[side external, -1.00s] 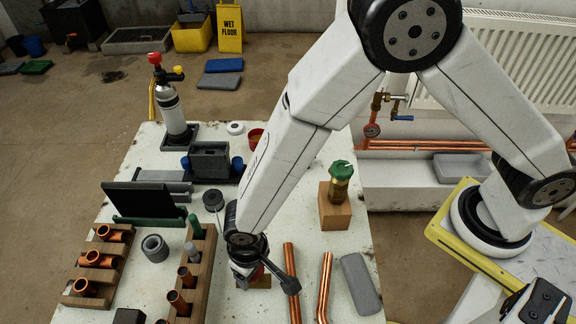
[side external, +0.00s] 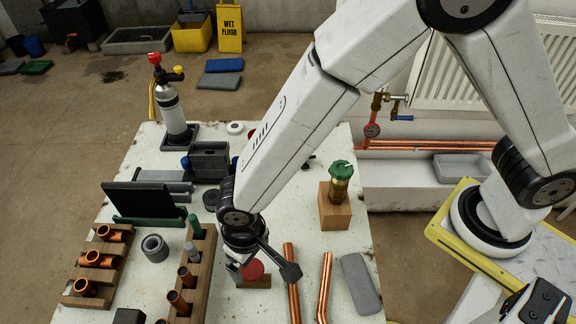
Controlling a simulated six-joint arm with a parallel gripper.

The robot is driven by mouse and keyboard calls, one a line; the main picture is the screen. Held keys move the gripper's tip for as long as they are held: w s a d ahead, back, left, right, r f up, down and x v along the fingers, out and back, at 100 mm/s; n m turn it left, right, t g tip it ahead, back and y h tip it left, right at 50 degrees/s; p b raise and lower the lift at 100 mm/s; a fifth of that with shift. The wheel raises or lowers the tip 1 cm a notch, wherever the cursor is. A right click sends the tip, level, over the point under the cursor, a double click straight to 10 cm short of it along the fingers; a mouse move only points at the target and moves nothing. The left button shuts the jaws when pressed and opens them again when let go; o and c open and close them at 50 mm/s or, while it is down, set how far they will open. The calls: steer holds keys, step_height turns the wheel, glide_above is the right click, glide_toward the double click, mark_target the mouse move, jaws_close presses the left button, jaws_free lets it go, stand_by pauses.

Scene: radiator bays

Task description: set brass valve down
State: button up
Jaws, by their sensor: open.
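A small object with a round red top (side external: 252,269) and a brass-coloured lower part (side external: 258,283) is on the white bench at its front middle; I take it for the brass valve. My gripper (side external: 238,272) is open, close above it and on its left side. Part of the object is hidden behind my gripper, and I cannot tell whether a finger touches it. Another brass-coloured fitting with a green cap (side external: 340,180) stands upright on a wooden block (side external: 335,209) to the right.
Two copper pipes (side external: 291,283) and a grey block (side external: 360,284) lie right of my gripper. Wooden racks with copper fittings (side external: 197,275) stand close on its left. A gas bottle (side external: 172,110) stands at the back left. The bench around the wooden block is clear.

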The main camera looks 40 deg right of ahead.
mark_target(253, 269)
step_height(253, 269, up, 7)
stand_by(0.4)
stand_by(0.5)
steer(key=w+d+r+m+t, duration=0.1)
steer(key=w+d, duration=0.1)
steer(key=d, duration=0.6)
steer(key=w+d+r, duration=0.2)
steer(key=d, duration=0.7)
steer(key=s+d+m+t, duration=0.1)
steer(key=s+d, duration=0.2)
steer(key=d, duration=1)
steer(key=shift+s+r+m+t, duration=0.25)
steer(key=shift+s+m+t, duration=0.05)
steer(key=shift+s, duration=0.1)
